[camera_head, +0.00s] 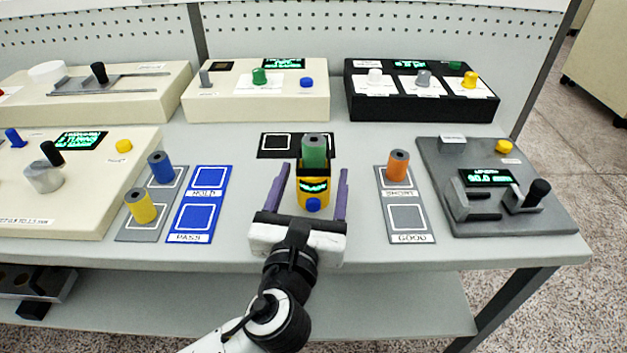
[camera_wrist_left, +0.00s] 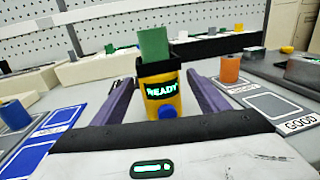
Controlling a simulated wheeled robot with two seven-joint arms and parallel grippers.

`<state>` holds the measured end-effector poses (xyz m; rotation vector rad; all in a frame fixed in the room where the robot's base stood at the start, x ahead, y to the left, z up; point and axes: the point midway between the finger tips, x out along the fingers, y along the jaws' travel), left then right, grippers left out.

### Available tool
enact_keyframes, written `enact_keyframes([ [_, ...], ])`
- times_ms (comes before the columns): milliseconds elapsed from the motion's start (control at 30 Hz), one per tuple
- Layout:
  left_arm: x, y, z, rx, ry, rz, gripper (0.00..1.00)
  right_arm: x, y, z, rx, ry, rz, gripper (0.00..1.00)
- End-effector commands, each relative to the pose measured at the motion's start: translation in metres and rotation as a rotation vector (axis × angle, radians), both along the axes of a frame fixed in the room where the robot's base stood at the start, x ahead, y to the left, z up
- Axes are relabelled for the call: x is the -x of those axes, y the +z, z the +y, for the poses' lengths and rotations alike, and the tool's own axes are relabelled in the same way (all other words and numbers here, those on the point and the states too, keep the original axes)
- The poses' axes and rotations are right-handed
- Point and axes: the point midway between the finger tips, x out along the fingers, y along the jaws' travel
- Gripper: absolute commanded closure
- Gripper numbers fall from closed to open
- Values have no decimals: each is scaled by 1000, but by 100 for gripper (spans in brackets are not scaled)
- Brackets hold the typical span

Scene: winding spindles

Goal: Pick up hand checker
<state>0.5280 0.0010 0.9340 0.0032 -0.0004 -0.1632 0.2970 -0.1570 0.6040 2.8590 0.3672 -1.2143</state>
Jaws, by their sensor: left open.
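The hand checker (camera_head: 312,198) is a yellow handheld device with a black top, a lit green display and a blue button. In the left wrist view the checker (camera_wrist_left: 160,97) stands upright and its display reads READY. My left gripper (camera_head: 313,168) is open, with one purple finger on each side of the checker and a visible gap to it. A green spindle (camera_head: 314,147) rises at the checker's black top; I cannot tell whether it sits in it or behind it. The spindle also shows in the left wrist view (camera_wrist_left: 153,46). My right gripper is not in view.
A black-framed pad (camera_head: 272,153) lies behind the checker. Blue pads (camera_head: 190,217) marked HOLD and PASS lie left, near blue (camera_head: 160,167) and yellow (camera_head: 140,206) spindles. An orange spindle (camera_head: 397,165) stands right on the SHORT pad, behind a GOOD pad (camera_head: 407,218). Consoles line the back.

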Motion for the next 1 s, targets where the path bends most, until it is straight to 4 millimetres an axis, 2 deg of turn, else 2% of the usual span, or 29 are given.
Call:
enact_keyframes([
  [100, -10, 0, -1, 1, 0, 0, 32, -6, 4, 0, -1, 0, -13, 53],
  [333, -11, 0, -2, 1, -1, 1, 32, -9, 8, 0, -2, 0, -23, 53],
  [667, -10, 1, -2, 2, -1, -2, 87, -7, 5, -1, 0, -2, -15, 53],
  [867, -10, 3, -2, 2, -1, -3, 87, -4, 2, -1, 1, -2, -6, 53],
  [1000, -10, 19, -2, 6, -1, -5, 87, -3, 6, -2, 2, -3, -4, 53],
])
